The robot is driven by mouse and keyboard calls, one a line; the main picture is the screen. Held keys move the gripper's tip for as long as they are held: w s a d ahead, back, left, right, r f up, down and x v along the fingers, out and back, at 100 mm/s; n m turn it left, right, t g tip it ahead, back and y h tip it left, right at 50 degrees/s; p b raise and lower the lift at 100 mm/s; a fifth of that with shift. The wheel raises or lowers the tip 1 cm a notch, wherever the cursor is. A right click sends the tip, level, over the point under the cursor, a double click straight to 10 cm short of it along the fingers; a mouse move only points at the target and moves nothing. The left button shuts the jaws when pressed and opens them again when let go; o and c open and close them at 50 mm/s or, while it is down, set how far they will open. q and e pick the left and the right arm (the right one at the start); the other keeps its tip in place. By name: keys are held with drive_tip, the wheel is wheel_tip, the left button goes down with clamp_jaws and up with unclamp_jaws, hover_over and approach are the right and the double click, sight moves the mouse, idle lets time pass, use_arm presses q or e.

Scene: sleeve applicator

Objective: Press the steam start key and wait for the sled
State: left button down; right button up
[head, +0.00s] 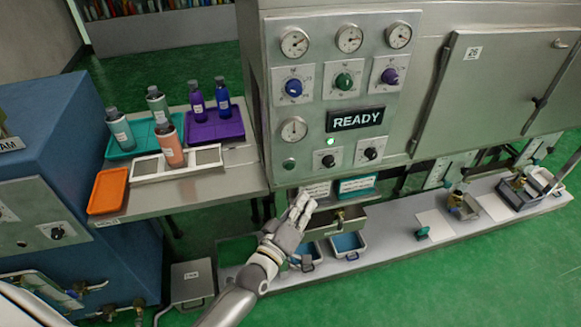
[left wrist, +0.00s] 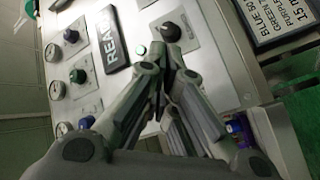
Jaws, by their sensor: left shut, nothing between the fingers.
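The grey machine (head: 420,75) carries a front panel with gauges, coloured knobs and a lit READY display (head: 356,119). Below the display are a glowing green lamp (head: 330,141) and two black knobs (head: 328,161) (head: 371,154). A small dull green button (head: 290,164) sits left of them. The labels are too small to read, so I cannot tell which control is the steam start key. My left gripper (head: 304,199) is shut and empty, below the panel in the head view. In the left wrist view its fingertips (left wrist: 170,58) point toward a black knob (left wrist: 170,32). I cannot identify the sled.
A side table (head: 240,170) at left holds a teal tray (head: 118,146), a purple tray (head: 213,127), an orange tray (head: 107,191) and a white rack (head: 148,171), with several bottles. A blue cabinet (head: 60,130) stands further left. A low bench (head: 400,245) with bins and fittings runs below the machine.

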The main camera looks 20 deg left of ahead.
sight(290, 166)
use_arm(q)
drive_tip(key=w+a+b, duration=0.3)
drive_tip(key=w+a, duration=0.1)
drive_tip(key=w, duration=0.3)
drive_tip(key=shift+a, duration=0.4)
drive_tip(key=shift+s, duration=0.1)
idle(1.0)
drive_tip(key=shift+w+a+b, duration=0.2)
drive_tip(key=shift+w+b, duration=0.15)
drive_tip(key=shift+w, duration=0.05)
